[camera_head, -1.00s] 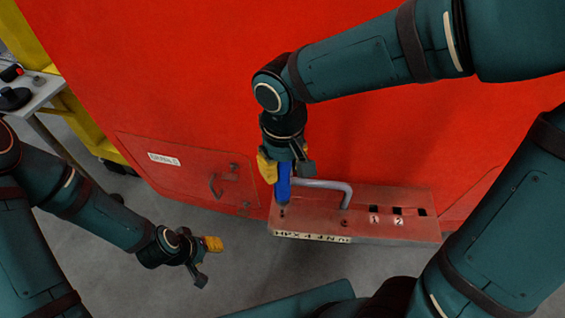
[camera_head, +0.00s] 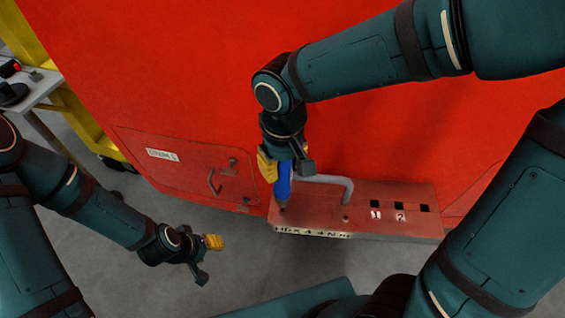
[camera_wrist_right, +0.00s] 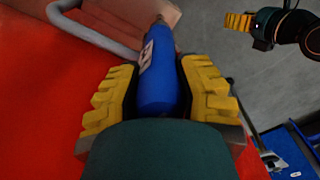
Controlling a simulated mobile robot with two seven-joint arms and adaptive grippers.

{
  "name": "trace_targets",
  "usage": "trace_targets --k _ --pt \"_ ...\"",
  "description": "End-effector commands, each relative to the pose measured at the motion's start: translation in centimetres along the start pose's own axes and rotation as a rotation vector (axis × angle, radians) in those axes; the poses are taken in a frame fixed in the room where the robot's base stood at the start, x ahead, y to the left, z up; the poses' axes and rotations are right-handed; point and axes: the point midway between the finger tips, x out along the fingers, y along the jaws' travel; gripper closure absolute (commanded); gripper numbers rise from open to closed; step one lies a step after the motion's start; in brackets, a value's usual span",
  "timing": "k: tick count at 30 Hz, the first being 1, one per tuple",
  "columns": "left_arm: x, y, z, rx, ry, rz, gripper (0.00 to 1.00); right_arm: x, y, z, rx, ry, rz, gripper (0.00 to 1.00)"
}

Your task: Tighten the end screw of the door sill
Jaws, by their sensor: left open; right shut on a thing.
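The door sill (camera_head: 310,217) is a red ledge on the front of the red nosecone, with a lettered plate along its front edge. My right gripper (camera_head: 279,172) is shut on a blue screwdriver (camera_head: 283,187), which points down at the sill's left end. In the right wrist view the yellow fingers sit on both sides of the blue screwdriver (camera_wrist_right: 159,70). Its tip is at the end screw (camera_head: 282,208), which is small and mostly hidden; I cannot tell whether they touch. My left gripper (camera_head: 207,258) is open and empty above the floor, left of the sill.
A grey bent handle (camera_head: 335,182) rises from the sill right beside the screwdriver. Square holes and number labels (camera_head: 388,215) lie to the right. A hatch with a small handle (camera_head: 212,182) is at the left. A grey table (camera_head: 40,88) stands at the far left.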

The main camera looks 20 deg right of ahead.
Motion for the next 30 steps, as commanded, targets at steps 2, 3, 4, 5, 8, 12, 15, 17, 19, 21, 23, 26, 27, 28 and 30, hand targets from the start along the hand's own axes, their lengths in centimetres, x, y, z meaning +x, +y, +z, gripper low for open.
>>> trace_targets --k 2,3,4,5,8,12,15,17,19,21,23,26,27,28,30 --pt "0.06 -0.02 0.0 0.0 0.0 0.0 0.53 0.03 -0.01 -0.03 0.0 0.001 0.0 1.0" --pt "0.09 -0.03 0.01 0.0 0.0 0.0 0.53 0.08 -0.01 -0.03 0.0 0.001 0.0 1.0" --pt "0.12 -0.04 0.02 0.0 0.0 0.0 0.53 0.11 -0.01 -0.03 0.0 0.001 0.0 1.0" --pt "0.14 -0.05 0.02 0.0 0.0 0.0 0.53 0.15 -0.01 -0.03 0.0 0.001 0.0 1.0" --pt "0.23 -0.09 0.03 0.0 0.0 0.0 0.53 0.26 -0.01 -0.03 0.0 0.001 0.0 1.0" --pt "0.34 -0.13 0.04 0.0 0.0 0.0 0.53 0.42 0.0 -0.02 0.0 0.001 0.0 1.0" --pt "0.42 -0.16 0.06 0.0 0.0 0.0 0.53 0.53 -0.01 -0.01 0.0 0.001 0.0 1.0" --pt "0.43 -0.17 0.06 0.0 0.0 0.0 0.53 0.55 0.0 -0.01 0.0 0.001 0.0 1.0" --pt "0.41 -0.16 0.05 0.0 0.0 0.0 0.53 0.53 0.0 0.0 0.0 0.0 0.0 1.0" --pt "0.4 -0.16 0.05 0.0 0.0 0.0 0.53 0.53 0.0 0.0 0.0 0.0 0.0 1.0" --pt "0.42 -0.16 0.05 0.0 0.0 0.0 0.53 0.54 0.0 0.0 0.0 0.0 0.0 1.0" --pt "0.47 -0.18 0.06 0.0 0.0 0.0 0.53 0.59 0.01 -0.01 0.0 0.001 0.0 1.0" --pt "0.49 -0.19 0.07 0.0 0.0 0.0 0.53 0.61 0.0 -0.01 0.0 0.001 0.0 1.0" --pt "0.51 -0.2 0.07 0.0 0.0 0.0 0.53 0.63 0.0 -0.01 0.0 0.001 0.0 1.0" --pt "0.54 -0.21 0.07 0.0 0.0 0.0 0.53 0.65 0.0 -0.01 0.0 0.001 0.0 1.0"
